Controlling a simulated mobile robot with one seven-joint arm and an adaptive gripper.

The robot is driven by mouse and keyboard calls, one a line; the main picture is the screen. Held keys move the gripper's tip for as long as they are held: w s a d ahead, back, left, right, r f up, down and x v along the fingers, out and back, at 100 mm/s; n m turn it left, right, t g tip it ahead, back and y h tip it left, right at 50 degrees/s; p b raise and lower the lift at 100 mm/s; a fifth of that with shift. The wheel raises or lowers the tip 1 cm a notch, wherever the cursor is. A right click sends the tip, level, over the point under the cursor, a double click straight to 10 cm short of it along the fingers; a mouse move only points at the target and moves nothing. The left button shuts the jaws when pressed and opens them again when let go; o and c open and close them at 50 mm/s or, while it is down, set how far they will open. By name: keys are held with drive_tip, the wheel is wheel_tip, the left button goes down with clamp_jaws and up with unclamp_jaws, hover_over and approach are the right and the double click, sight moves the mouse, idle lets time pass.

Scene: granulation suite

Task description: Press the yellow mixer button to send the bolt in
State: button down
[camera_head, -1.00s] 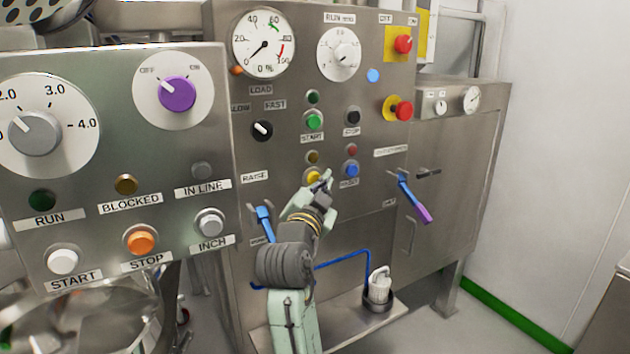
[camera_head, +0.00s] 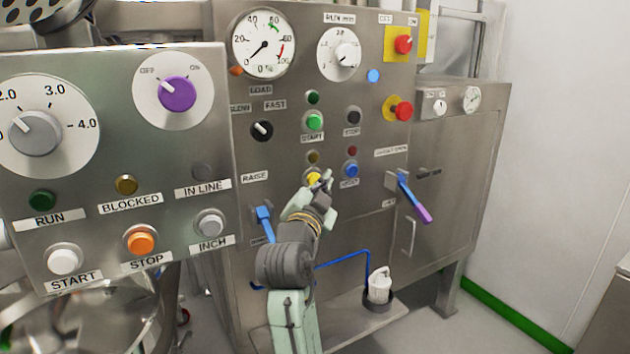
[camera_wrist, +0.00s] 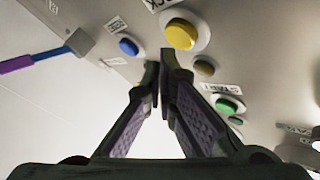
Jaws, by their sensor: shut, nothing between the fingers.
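The yellow button (camera_head: 313,177) is on the steel mixer panel (camera_head: 285,205), below a dim amber lamp and left of a blue button (camera_head: 350,170). My gripper (camera_head: 328,182) is shut and empty, its tips just below and right of the yellow button and partly in front of it. In the wrist view the yellow button (camera_wrist: 181,34) shows whole in a pale ring, just beyond the shut fingertips (camera_wrist: 160,62). The tips look apart from it, though the exact gap is hard to judge. I cannot make out a bolt.
The green START button (camera_head: 314,121) is above. Red knobs (camera_head: 403,110) are at upper right. A blue-purple lever (camera_head: 413,197) and a blue handle (camera_head: 264,223) stick out on either side of my arm. A nearer control box (camera_head: 110,170) fills the left.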

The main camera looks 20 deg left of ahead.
drive_tip(key=shift+a, duration=0.1)
drive_tip(key=shift+w+a, duration=0.25)
drive_tip(key=shift+w+a, duration=0.25)
drive_tip(key=shift+a, duration=0.1)
idle(1.1)
drive_tip(key=shift+d, duration=0.1)
drive_tip(key=shift+s+d, duration=0.5)
drive_tip(key=shift+d, duration=0.05)
drive_tip(key=s+d, duration=0.1)
drive_tip(key=d, duration=0.1)
drive_tip(key=s+d, duration=0.2)
idle(0.6)
idle(2.0)
